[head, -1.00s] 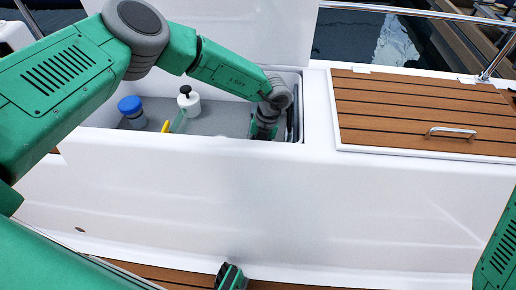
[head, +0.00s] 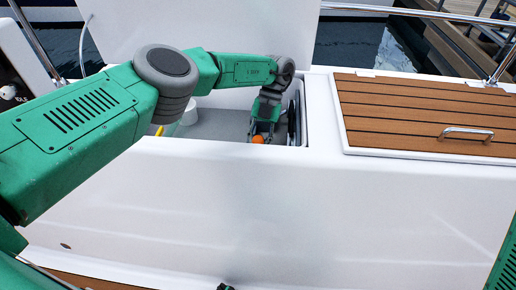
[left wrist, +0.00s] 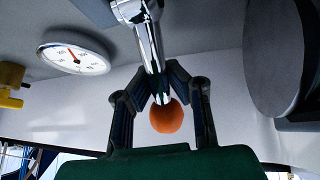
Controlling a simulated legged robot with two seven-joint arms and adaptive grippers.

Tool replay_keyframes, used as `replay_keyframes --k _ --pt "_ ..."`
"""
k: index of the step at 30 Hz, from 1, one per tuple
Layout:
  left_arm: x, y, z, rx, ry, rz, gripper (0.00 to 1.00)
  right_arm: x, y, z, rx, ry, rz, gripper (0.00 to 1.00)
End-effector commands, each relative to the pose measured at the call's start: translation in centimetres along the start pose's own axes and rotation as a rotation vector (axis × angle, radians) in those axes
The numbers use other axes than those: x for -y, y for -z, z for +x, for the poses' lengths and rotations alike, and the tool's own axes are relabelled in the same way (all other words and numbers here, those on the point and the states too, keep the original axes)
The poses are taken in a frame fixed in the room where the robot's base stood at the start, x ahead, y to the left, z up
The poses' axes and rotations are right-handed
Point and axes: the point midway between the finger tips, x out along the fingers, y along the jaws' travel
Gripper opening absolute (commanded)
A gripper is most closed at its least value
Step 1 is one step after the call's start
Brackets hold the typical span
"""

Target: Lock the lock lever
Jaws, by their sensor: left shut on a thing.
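The lever is a chrome bar (left wrist: 149,45) with an orange ball (left wrist: 169,117) on its end. In the left wrist view my left gripper (left wrist: 164,88) has its two dark fingers closed on the bar just above the ball. In the head view my left arm reaches into the open white locker, and the left gripper (head: 262,127) points down inside it, near the right wall. The orange ball (head: 257,139) shows just below the fingers, at the locker's front rim. The rest of the lever is hidden there.
A round white gauge (left wrist: 75,55) and a yellow part (left wrist: 12,85) are at the left in the wrist view. A dark grey round body (left wrist: 275,55) is close on the right. In the head view a slatted wooden hatch (head: 425,110) lies right of the locker.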

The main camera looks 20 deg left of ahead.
Motion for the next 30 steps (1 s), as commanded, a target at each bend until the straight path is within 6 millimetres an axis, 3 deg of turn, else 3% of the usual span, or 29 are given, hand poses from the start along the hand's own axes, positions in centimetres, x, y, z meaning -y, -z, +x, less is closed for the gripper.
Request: replay_keyframes --k 24,25,27,30 --pt "-0.04 -0.38 -0.71 -0.024 0.007 0.004 0.0 0.0 -0.02 0.51 0.0 0.0 0.0 0.55" --pt "-0.05 -0.37 -0.71 -0.025 0.007 0.004 0.2 0.0 -0.02 0.51 0.0 0.0 0.0 0.55" --pt "-0.05 -0.34 -0.69 -0.026 0.007 0.004 0.39 0.0 -0.02 0.5 0.0 0.0 0.0 0.55" --pt "-0.04 -0.29 -0.58 -0.029 0.006 0.005 0.39 0.0 -0.02 0.51 0.0 0.0 0.0 0.55"
